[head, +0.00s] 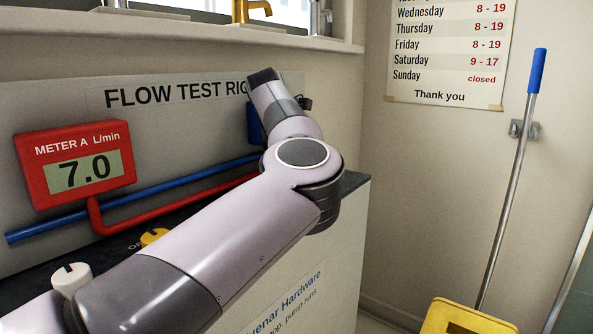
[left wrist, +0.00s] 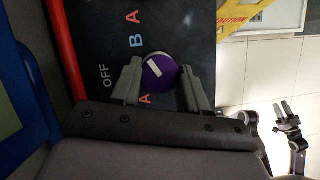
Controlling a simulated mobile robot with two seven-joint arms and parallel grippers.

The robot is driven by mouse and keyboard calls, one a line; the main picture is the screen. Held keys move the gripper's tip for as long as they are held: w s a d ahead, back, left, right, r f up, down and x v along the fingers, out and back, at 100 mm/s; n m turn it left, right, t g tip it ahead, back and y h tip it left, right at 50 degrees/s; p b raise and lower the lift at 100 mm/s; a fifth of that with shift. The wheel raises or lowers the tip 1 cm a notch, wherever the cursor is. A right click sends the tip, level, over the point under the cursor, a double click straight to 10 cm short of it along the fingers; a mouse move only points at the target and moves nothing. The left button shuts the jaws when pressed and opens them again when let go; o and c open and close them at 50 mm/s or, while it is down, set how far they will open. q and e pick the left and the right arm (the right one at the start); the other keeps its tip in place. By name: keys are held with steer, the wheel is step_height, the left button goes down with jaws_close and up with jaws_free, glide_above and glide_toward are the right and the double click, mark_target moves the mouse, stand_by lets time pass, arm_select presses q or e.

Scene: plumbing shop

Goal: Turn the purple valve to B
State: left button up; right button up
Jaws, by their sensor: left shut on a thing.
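The purple valve (left wrist: 160,72) is a round knob with a white pointer mark, seen in the left wrist view on a dark panel. My left gripper (left wrist: 158,84) is shut on it, one finger on each side. Blue B (left wrist: 135,41) and red A (left wrist: 145,99) labels and the word OFF (left wrist: 104,75) are printed beside it. The mark slants; which label it points to is hard to tell. In the head view my left arm hides the purple valve. My right gripper (left wrist: 285,111) appears open and empty at the right of the wrist view.
A red meter A (head: 75,163) reads 7.0. A blue box (head: 255,125) is mostly hidden behind my arm. Yellow (head: 153,236) and white (head: 71,278) knobs sit on the bench.

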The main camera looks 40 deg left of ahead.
arm_select(q)
steer(key=o, duration=1)
steer(key=shift+o, duration=0.2)
steer(key=v, duration=0.7)
steer(key=shift+p, duration=0.45)
steer(key=shift+r, duration=0.1)
